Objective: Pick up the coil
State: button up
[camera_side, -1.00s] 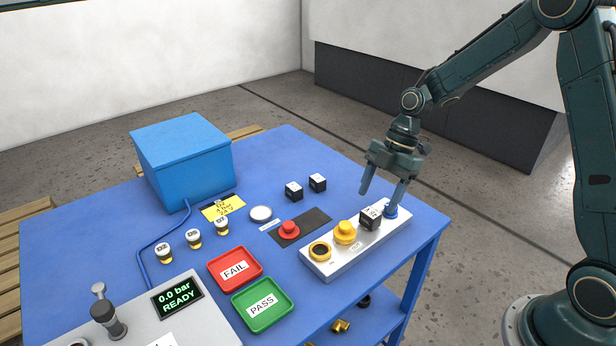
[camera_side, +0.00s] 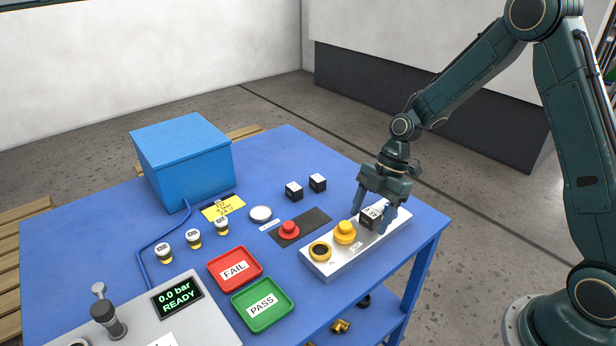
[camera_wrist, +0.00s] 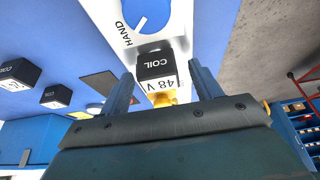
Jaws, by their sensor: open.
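A black coil (camera_side: 370,218) with a white label sits on the silver block (camera_side: 318,268) at the right of the blue table. My gripper (camera_side: 371,220) is open, pointing down, with one finger on each side of this coil. In the wrist view the coil (camera_wrist: 156,68), marked "COIL" and "48 V", shows between the two open fingers (camera_wrist: 160,92). I cannot tell whether the fingers touch it. Two more black cubes with white tops, one (camera_side: 293,191) and another (camera_side: 317,183), stand behind on the table. In the wrist view they also carry coil lettering.
A yellow knob (camera_side: 345,232) and a yellow-ringed part (camera_side: 320,250) are on the same block, left of the coil. A red button (camera_side: 290,228) stands on a dark mat. Red FAIL (camera_side: 235,283) and green PASS (camera_side: 262,322) trays lie nearer the front. A blue box (camera_side: 182,165) stands at the back.

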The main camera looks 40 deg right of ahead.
aim_at(371, 213)
jog(key=shift+c, duration=0.2)
jog(key=c, duration=1.1)
jog(key=shift+r, duration=0.1)
notch_tip(371, 213, up, 20)
jog(key=shift+f, duration=0.1)
dwell(0.6)
